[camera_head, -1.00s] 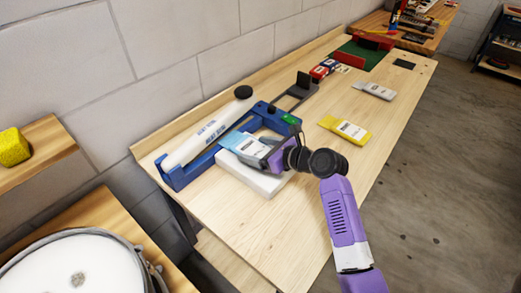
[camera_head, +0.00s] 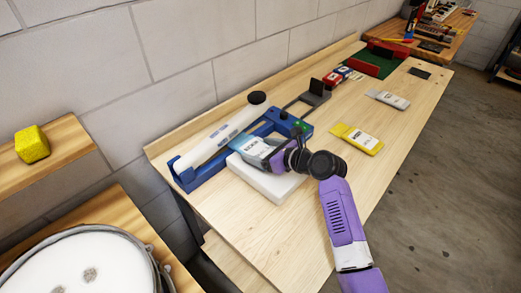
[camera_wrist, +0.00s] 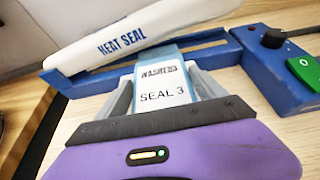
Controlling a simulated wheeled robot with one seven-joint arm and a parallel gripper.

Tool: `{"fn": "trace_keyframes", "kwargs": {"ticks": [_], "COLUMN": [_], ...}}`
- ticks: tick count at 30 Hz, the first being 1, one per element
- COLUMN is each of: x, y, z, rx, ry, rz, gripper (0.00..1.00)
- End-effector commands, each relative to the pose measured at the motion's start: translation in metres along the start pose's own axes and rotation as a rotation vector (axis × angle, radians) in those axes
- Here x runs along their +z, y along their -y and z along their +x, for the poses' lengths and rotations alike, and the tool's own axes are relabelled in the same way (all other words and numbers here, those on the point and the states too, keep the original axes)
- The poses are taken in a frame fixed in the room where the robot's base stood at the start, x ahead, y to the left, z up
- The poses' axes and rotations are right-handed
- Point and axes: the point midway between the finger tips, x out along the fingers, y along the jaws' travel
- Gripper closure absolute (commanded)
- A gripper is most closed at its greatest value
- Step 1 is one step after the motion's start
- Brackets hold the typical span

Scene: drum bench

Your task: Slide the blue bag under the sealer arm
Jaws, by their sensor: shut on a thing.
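The blue bag (camera_head: 258,146) has a white label reading WASHERS, SEAL 3 in the wrist view (camera_wrist: 163,88). My gripper (camera_head: 276,155) is shut on its near end, with fingers on both sides of the bag in the wrist view (camera_wrist: 165,97). The bag lies over a white pad (camera_head: 262,186) in front of the blue heat sealer (camera_head: 188,180). The white sealer arm (camera_head: 222,134), marked HEAT SEAL, is raised, and in the wrist view (camera_wrist: 130,38) the bag's far end reaches towards the bar beneath it. How far under the arm it lies is unclear.
A yellow bag (camera_head: 357,138) and a grey bag (camera_head: 388,99) lie on the bench to the right. Small red and blue boxes (camera_head: 340,74) stand behind the sealer, near a green mat (camera_head: 371,60). The front right of the bench is clear.

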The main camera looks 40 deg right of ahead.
Motion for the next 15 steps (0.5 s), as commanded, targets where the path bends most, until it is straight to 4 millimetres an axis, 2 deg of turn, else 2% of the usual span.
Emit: {"fn": "trace_keyframes", "kwargs": {"ticks": [1,2,4,5,11,15], "x": [0.0004,0.0004,0.0004,0.0004,-0.0001,-0.0004], "y": [0.0001,0.0001,0.0001,0.0001,0.0,0.0001], "z": [0.0,-0.0001,-0.0001,-0.0001,-0.0003,-0.0081], "rx": [0.0,0.0,0.0,0.0,0.0,0.0], "ry": [0.001,0.001,0.001,0.001,0.0,0.0], "rz": [0.0,0.0,0.0,0.0,0.0,0.0], "gripper": [0.63,0.17,0.03,0.0,0.0,0.0]}}
